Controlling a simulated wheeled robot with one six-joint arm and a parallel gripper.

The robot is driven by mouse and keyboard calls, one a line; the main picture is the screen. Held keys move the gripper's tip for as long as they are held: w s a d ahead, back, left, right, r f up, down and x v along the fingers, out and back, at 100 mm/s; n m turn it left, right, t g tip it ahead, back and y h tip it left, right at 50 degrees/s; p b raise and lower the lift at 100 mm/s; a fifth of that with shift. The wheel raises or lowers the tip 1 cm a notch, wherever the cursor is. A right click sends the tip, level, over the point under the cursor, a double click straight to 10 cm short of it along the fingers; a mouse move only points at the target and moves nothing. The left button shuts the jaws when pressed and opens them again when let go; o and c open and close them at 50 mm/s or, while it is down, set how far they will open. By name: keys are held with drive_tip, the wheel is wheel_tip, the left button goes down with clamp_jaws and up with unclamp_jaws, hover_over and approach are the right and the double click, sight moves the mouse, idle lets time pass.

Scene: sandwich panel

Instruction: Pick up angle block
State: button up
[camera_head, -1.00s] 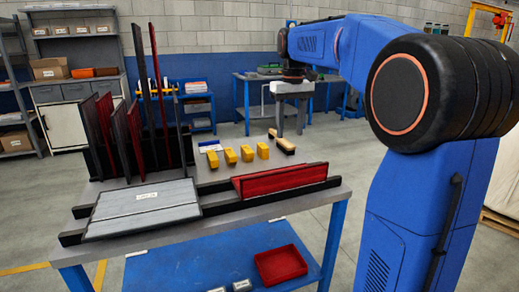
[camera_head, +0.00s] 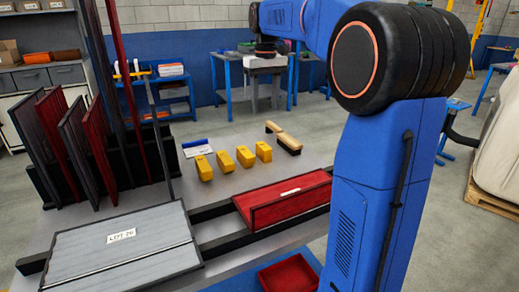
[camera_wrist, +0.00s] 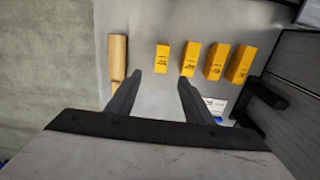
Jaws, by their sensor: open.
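Several yellow angle blocks (camera_head: 226,161) stand in a row on the grey tabletop, apart from each other, with dark markings on them. They also show in the wrist view, one of them (camera_wrist: 162,57) just beyond my fingertips and the others to its right. My gripper (camera_wrist: 172,78) is open and empty, with its two dark fingers spread and pointing toward the blocks. No block is between the fingers.
A wooden-handled brush (camera_head: 284,138) lies right of the blocks. A blue-edged white card (camera_head: 196,147) lies behind them. Upright panels in a rack (camera_head: 75,150) stand left. A grey labelled panel (camera_head: 122,245) and a red panel assembly (camera_head: 285,203) lie in front.

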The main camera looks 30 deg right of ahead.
approach(264, 146)
wheel_tip(264, 146, down, 5)
drive_tip(key=shift+w+d+f, duration=0.1)
drive_tip(key=shift+d+f, duration=0.05)
drive_tip(key=shift+f, duration=2.7)
drive_tip(key=c, duration=1.2)
